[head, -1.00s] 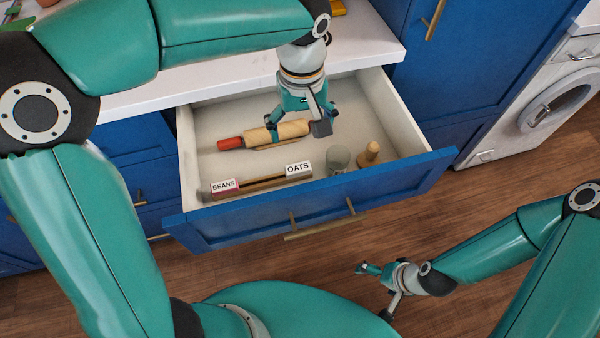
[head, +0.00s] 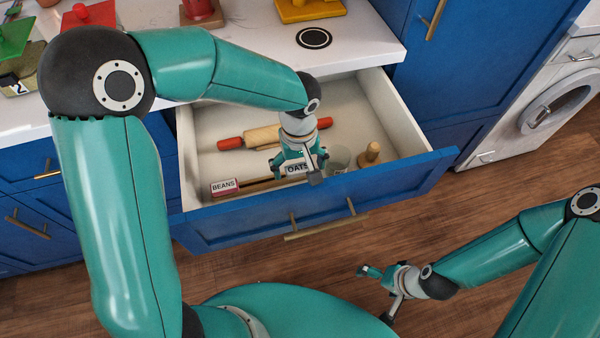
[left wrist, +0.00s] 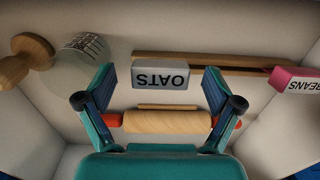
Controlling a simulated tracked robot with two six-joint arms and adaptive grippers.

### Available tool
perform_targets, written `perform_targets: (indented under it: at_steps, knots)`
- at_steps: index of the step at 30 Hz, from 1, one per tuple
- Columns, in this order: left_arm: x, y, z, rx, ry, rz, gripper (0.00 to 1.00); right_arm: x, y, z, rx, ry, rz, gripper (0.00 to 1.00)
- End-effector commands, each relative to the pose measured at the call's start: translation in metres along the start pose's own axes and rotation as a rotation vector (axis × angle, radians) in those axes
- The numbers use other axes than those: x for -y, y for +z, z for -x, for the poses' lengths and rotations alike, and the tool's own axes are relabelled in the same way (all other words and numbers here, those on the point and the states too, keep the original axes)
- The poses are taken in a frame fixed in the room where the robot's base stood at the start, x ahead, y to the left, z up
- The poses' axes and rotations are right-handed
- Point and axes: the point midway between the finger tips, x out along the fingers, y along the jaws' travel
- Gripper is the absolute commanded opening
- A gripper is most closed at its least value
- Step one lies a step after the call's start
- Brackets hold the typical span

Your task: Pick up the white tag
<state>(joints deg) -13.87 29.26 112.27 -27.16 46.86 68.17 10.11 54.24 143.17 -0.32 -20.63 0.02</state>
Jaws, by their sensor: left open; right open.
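The white tag (head: 297,169), marked OATS, is in the open drawer towards its front, at the right end of a dark wooden strip. In the left wrist view the tag (left wrist: 160,76) appears upside down between the fingertips, with a gap on each side. My left gripper (head: 296,174) is open above the drawer, its fingers either side of the tag in the picture and partly covering it. The left wrist view shows the same open gripper (left wrist: 158,84). My right gripper (head: 376,291) is open and empty, in front of the drawer and away from it.
The drawer (head: 395,110) also holds a rolling pin (head: 262,137) with red handles, a pink-and-white BEANS tag (head: 224,186), a clear glass (head: 340,159) and a wooden peg-like piece (head: 371,153). The drawer's right rear floor is clear. The counter (head: 365,40) overhangs behind.

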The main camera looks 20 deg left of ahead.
Motion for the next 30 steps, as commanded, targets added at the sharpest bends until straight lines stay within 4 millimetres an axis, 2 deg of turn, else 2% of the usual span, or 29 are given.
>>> perform_targets:
  at_steps: [3,11,21,30]
  knots:
    - [0.0004,0.0008,-0.0119,0.002,0.000,0.001,0.92,-0.0001,0.0000,-0.0004,0.000,0.000,0.000,1.00]
    - [0.0003,0.0007,-0.0142,0.001,0.001,0.000,0.92,-0.0002,0.0000,-0.0005,0.000,0.000,0.000,1.00]
    - [0.0004,0.0007,-0.0143,0.001,0.000,-0.001,0.37,-0.0002,0.0000,-0.0006,0.000,0.000,0.000,1.00]
    - [0.0003,0.0007,-0.0131,0.001,0.000,-0.001,0.37,-0.0002,0.0000,-0.0005,0.000,0.000,0.000,1.00]
